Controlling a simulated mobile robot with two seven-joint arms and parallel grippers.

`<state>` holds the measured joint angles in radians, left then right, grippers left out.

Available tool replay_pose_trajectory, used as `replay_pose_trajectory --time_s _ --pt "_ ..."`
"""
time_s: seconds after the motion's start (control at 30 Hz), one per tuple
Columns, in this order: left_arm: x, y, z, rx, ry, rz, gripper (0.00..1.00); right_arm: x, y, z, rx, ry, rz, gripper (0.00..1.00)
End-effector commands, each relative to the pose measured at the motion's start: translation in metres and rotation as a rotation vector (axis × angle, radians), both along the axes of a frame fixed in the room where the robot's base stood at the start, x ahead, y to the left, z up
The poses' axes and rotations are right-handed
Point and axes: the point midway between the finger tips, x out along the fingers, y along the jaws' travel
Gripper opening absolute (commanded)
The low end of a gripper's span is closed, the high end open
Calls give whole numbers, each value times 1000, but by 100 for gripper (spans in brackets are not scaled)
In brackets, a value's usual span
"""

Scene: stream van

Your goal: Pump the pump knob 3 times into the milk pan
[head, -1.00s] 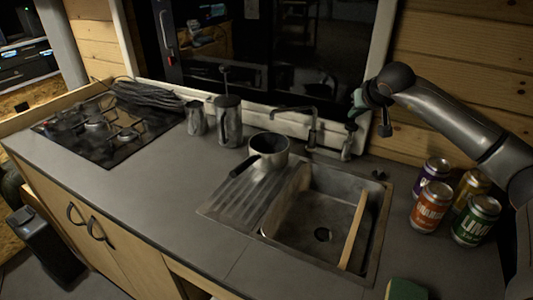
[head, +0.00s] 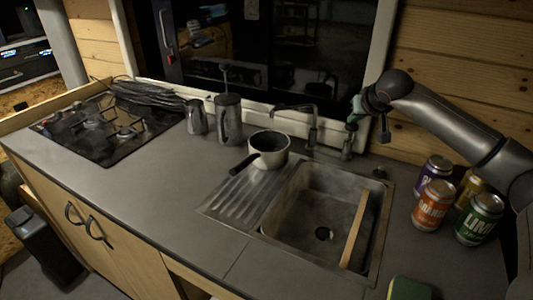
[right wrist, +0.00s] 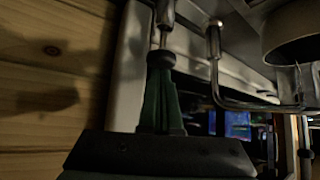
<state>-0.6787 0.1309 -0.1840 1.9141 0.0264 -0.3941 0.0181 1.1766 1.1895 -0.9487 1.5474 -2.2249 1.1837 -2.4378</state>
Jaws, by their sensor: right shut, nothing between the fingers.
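The pump knob (right wrist: 161,58) is a dark cap on a thin metal rod behind the sink; in the head view the pump (head: 347,147) stands right of the tall spout (head: 312,125), whose arm reaches left toward the pan. My right gripper (head: 352,121) is shut and empty, with its green fingertips pointing down at the knob, seemingly touching it. My left gripper is out of view.
The sink basin (head: 293,206) has a wooden strip across its right side. Several drink cans (head: 432,205) stand right of it. A metal canister (head: 228,118) and a jug (head: 196,117) stand left of the pan. The hob (head: 105,132) is further left.

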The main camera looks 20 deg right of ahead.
Motion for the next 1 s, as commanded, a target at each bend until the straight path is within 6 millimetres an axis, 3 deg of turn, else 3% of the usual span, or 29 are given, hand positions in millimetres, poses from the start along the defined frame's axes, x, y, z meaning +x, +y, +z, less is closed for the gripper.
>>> replay_pose_trajectory --time_s 0.8,1.0 --pt "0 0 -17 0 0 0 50 -1 0 -33 2 8 0 0" --pt "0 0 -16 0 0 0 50 -1 1 -32 2 9 0 0"
